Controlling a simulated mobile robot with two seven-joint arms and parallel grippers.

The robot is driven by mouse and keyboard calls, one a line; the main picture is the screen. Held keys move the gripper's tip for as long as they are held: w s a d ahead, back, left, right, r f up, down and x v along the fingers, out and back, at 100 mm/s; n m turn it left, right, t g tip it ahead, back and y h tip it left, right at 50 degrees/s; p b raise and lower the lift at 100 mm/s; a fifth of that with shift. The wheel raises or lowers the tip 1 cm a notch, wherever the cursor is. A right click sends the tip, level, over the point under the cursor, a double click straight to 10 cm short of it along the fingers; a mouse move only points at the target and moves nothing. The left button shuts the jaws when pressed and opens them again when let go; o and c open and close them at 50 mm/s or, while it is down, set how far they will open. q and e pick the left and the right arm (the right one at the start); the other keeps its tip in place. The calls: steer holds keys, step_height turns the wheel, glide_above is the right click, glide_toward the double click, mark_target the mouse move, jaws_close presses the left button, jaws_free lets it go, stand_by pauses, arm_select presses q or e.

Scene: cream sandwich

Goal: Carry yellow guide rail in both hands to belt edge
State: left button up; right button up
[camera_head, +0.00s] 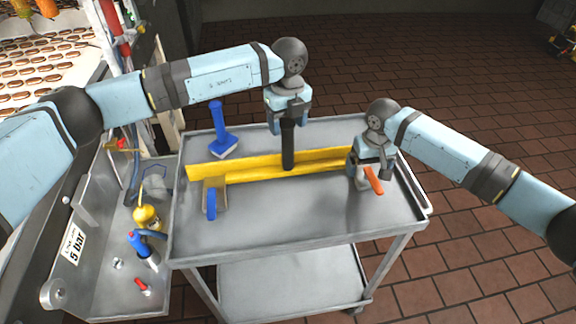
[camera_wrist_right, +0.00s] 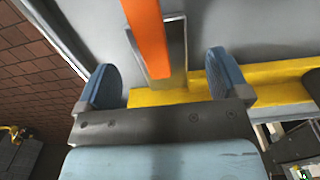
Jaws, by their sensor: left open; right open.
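The yellow guide rail (camera_head: 245,162) lies lengthwise across the grey cart top (camera_head: 300,218). My left gripper (camera_head: 288,121) is open above the rail's middle, with its fingers around the top of a dark upright cylinder (camera_head: 288,148) that hides part of the rail. My right gripper (camera_head: 371,163) is open and empty at the rail's right end, hiding that end. In the right wrist view its fingers (camera_wrist_right: 165,85) are spread, with the rail (camera_wrist_right: 275,75) and an orange-handled scraper (camera_wrist_right: 150,35) between or just beyond them; contact is unclear. The belt (camera_head: 40,65) is at the upper left.
A blue-handled brush or scraper (camera_head: 221,135) is behind the rail's left part; another blue-handled tool (camera_head: 211,200) touches or overlaps its front. The cart's front is clear. A steel machine tray (camera_head: 110,235) with a yellow-and-blue fitting (camera_head: 148,218) stands left of the cart.

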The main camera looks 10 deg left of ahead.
mark_target(287, 133)
arm_select(q)
steer(key=shift+f, duration=1.7)
arm_select(e)
steer(key=shift+f, duration=1.7)
arm_select(q)
jaws_close()
arm_select(e)
steer(key=c, duration=1.6)
steer(key=shift+c, duration=0.2)
arm_select(q)
steer(key=shift+r, duration=0.1)
